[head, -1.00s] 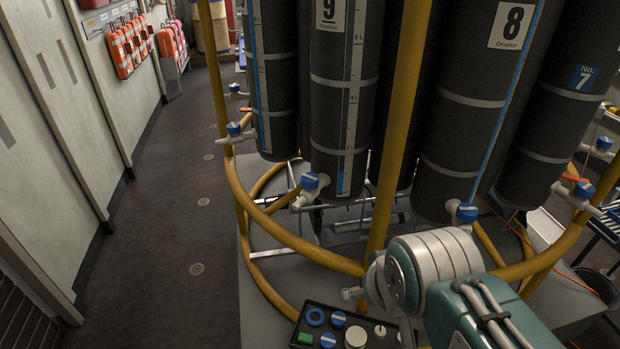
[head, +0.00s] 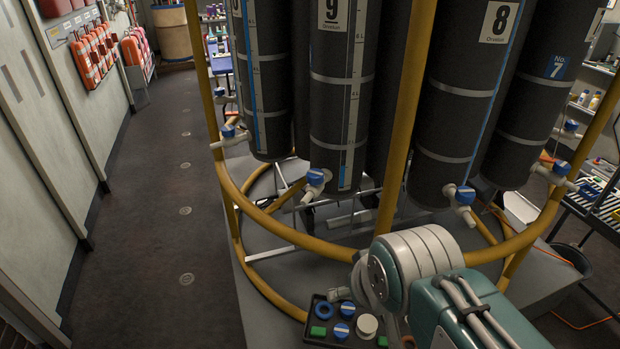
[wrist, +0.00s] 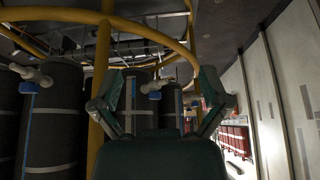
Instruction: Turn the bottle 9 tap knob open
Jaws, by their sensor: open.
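Bottle 9 (head: 341,100) is a tall dark cylinder with a "9" label and a pale scale strip in the head view. Its tap (head: 313,187) sticks out low on its front, with a blue knob (head: 315,177) carrying a white bar. In the wrist view, which is upside down, a tap with a blue knob (wrist: 154,95) shows between the fingers, seemingly bottle 9's, some way beyond them. My gripper (wrist: 163,78) is open and empty, its two green fingers spread wide. It is hidden in the head view behind my arm.
A yellow rail frame (head: 330,252) with uprights rings the bottles. Bottle 8 (head: 455,95) stands to the right with its own blue-knobbed tap (head: 464,196). A tray of coloured knobs (head: 340,322) lies low in front. The left aisle floor (head: 150,200) is clear.

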